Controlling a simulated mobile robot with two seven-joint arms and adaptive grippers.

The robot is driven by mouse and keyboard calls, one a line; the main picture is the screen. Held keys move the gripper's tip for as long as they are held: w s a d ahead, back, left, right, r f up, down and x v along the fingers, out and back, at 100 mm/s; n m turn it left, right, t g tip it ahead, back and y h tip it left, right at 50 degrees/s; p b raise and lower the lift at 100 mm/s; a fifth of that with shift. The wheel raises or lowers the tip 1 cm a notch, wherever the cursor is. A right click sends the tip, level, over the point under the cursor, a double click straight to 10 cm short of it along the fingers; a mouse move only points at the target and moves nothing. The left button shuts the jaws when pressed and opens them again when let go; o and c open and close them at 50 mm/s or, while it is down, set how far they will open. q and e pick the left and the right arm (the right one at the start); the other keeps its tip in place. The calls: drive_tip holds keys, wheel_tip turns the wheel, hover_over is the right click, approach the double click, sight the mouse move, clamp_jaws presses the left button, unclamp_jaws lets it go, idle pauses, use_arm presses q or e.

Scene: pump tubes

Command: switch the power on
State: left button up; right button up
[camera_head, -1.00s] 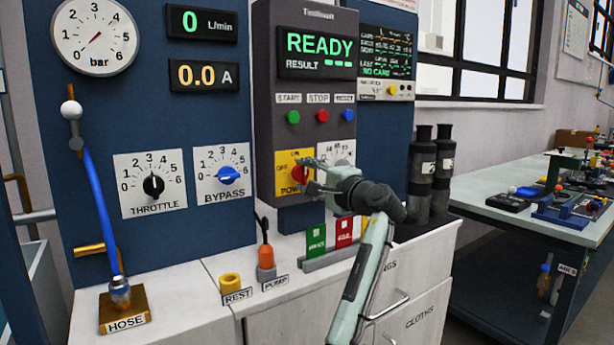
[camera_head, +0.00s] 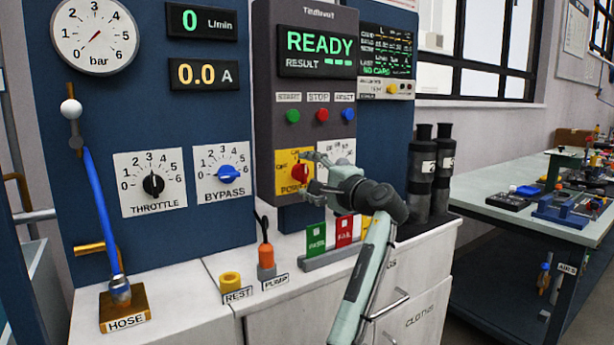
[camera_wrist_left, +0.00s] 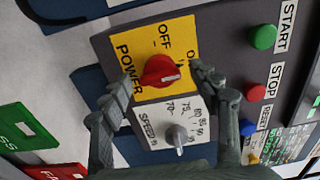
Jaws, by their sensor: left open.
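The power switch is a red knob (camera_head: 299,174) on a yellow plate (camera_head: 283,184) marked OFF, ON and POWER, low on the grey test panel. In the left wrist view the red knob (camera_wrist_left: 160,71) lies between and just beyond my fingertips. Its white mark is at the right end, on the same side as the ON label, which a fingertip partly covers. My left gripper (camera_head: 312,173) is in front of the plate, fingers spread around the knob's sides; contact cannot be made out. In the left wrist view the gripper (camera_wrist_left: 152,92) is open and empty. My right gripper is out of view.
The speed knob (camera_wrist_left: 178,138) is close to my fingers. Green start (camera_head: 293,116), red stop (camera_head: 322,115) and blue reset (camera_head: 347,115) buttons are above. The display (camera_head: 316,51) reads READY. Pass and fail cards (camera_head: 316,238) stand below; dark cylinders (camera_head: 420,180) are to the right.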

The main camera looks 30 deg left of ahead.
use_arm(q)
drive_tip(key=v, duration=1.1)
drive_tip(key=shift+d, duration=0.2)
drive_tip(key=shift+s, duration=0.1)
